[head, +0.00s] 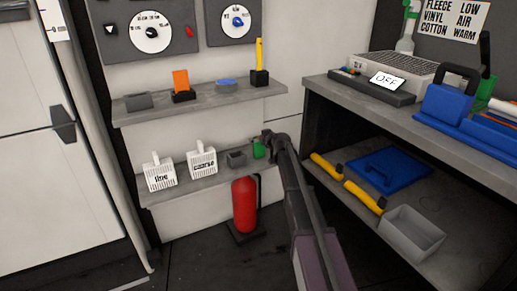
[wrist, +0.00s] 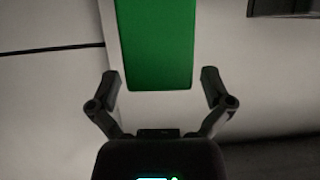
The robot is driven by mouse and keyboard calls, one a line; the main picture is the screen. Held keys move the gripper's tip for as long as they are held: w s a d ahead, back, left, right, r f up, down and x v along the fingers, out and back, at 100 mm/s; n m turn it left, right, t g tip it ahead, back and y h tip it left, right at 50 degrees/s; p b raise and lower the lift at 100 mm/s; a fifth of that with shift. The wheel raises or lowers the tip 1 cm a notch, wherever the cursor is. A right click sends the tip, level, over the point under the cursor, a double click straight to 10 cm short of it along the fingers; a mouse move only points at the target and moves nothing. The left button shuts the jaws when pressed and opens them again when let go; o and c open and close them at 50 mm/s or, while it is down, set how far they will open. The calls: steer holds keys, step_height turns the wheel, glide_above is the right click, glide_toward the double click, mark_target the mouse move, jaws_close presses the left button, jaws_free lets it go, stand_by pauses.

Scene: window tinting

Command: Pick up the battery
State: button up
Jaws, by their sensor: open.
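A green block, which I take to be the battery (head: 258,150), stands at the right end of the lower wall shelf, partly hidden by my gripper (head: 270,140). In the wrist view the battery (wrist: 156,45) is a plain green slab running out of the top of the picture. My gripper (wrist: 160,80) is open there, with one finger to each side of the slab's lower end and a visible gap on both sides. The fingers do not appear to touch it.
A small grey box (head: 236,159) sits just left of the battery, then white baskets marked coarse (head: 202,163) and fine (head: 160,176). An upper shelf (head: 215,97) hangs above. A red extinguisher (head: 244,204) stands below. A workbench (head: 425,113) is at right.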

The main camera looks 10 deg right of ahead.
steer(key=c, duration=1.3)
steer(key=shift+r, duration=0.1)
step_height(320, 180, up, 3)
steer(key=p, duration=0.3)
steer(key=shift+r, duration=0.15)
steer(key=s, duration=0.5)
steer(key=s+r+p, duration=0.1)
steer(key=s, duration=0.4)
steer(key=s+d+p, duration=0.1)
steer(key=s, duration=0.5)
steer(key=shift+d+r, duration=0.1)
steer(key=shift+r, duration=0.15)
